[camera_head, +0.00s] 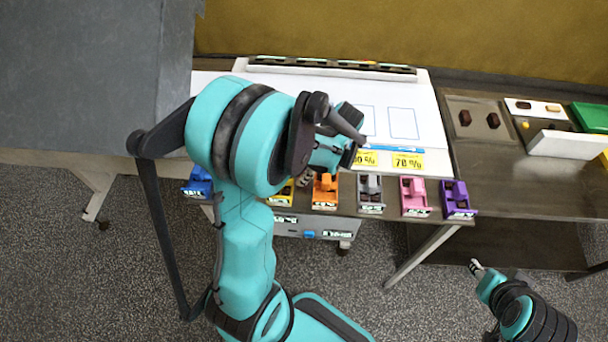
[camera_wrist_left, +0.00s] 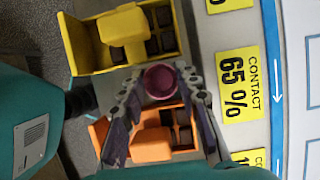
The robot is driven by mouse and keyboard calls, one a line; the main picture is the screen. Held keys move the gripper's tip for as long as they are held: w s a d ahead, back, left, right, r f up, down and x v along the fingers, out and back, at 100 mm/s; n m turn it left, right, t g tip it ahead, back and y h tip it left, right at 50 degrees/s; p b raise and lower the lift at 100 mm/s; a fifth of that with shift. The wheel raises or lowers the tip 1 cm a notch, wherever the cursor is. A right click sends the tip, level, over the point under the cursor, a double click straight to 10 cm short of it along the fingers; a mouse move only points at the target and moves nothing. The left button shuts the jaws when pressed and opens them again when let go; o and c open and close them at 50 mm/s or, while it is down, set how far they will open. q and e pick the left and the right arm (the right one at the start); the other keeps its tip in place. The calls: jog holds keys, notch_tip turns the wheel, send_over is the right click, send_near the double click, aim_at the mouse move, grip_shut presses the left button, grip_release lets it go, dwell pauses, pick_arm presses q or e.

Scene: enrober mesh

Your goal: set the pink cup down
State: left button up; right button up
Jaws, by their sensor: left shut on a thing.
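The pink cup (camera_wrist_left: 160,82) shows in the left wrist view as a small round dark-pink shape seen from above. My left gripper (camera_wrist_left: 162,93) has a finger on each side of it and is shut on it. Below it are the orange box (camera_wrist_left: 150,146) and the yellow box (camera_wrist_left: 124,28); I cannot tell the cup's height over them. In the head view my left gripper (camera_head: 338,140) hangs over the near edge of the white board (camera_head: 432,122), and the cup is hidden by the arm. My right gripper (camera_head: 477,268) is at the lower right, too small to read.
Grey (camera_head: 371,193), pink (camera_head: 414,196) and purple (camera_head: 458,199) boxes line the near edge. Yellow percent cards (camera_head: 408,162) and a blue strip (camera_head: 398,149) lie behind them. A tray with two dark pieces (camera_head: 478,135) and a green block (camera_head: 590,117) are at right.

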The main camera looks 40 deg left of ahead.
pick_arm(q)
jog(key=shift+f, duration=0.4)
jog(key=shift+r, duration=0.1)
jog(key=shift+f, duration=0.25)
jog(key=o, duration=0.7)
jog(key=shift+r, duration=0.1)
jog(key=shift+c, duration=0.2)
jog(key=shift+r, duration=0.1)
